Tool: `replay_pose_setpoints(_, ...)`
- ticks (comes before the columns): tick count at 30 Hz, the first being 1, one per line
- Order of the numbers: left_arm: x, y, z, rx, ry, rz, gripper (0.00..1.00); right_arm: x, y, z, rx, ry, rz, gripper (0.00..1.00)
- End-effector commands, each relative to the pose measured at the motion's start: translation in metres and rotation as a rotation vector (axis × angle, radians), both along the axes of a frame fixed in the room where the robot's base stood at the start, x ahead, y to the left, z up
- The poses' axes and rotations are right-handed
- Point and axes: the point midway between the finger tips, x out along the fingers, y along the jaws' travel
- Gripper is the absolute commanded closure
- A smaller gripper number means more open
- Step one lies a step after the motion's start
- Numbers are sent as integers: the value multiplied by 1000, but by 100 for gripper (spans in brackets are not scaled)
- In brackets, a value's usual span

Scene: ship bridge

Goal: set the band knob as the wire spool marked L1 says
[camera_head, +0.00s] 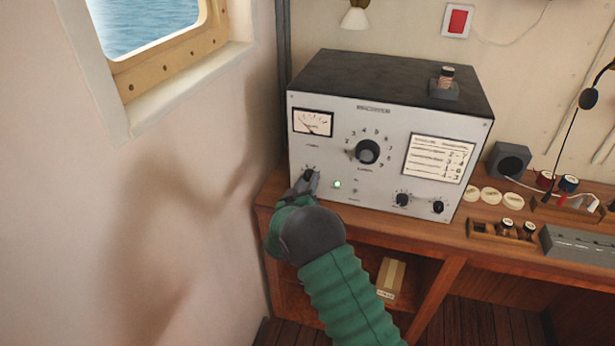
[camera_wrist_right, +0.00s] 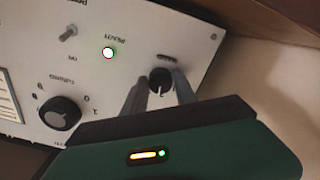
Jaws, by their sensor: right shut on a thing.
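A grey radio set (camera_head: 305,238) stands on the wooden desk. My right gripper (camera_head: 309,182) is shut on a small dark knob at the lower left of its front panel. In the right wrist view the two fingers stand either side of this small knob (camera_wrist_right: 161,78); its label is too small to read. A large dial knob (camera_head: 367,152) with numbers around it sits mid-panel. A paper chart (camera_head: 437,158) has rows of number pairs. A small spool (camera_head: 446,76) stands on a block on top of the set. I cannot read any L1 mark. My left gripper is not in view.
Two more small knobs (camera_head: 402,199) sit at the panel's lower right; a green light (camera_head: 337,184) glows beside my gripper. The wall is close on the left.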

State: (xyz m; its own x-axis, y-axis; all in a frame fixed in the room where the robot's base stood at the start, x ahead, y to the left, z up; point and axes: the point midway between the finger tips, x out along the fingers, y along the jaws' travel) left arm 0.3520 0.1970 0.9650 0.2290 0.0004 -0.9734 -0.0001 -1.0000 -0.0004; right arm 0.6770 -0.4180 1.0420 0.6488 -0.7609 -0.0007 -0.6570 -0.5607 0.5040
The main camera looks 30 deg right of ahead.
Motion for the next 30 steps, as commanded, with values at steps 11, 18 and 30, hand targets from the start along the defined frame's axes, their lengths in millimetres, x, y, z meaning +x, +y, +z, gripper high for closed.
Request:
replay_pose_setpoints(11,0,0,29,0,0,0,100,1,2,4,-233,271,6,100)
replay_pose_setpoints(18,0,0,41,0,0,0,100,1,2,3,-382,445,7,100)
replay_pose_setpoints(30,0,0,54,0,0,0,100,1,2,2,-590,688,7,100)
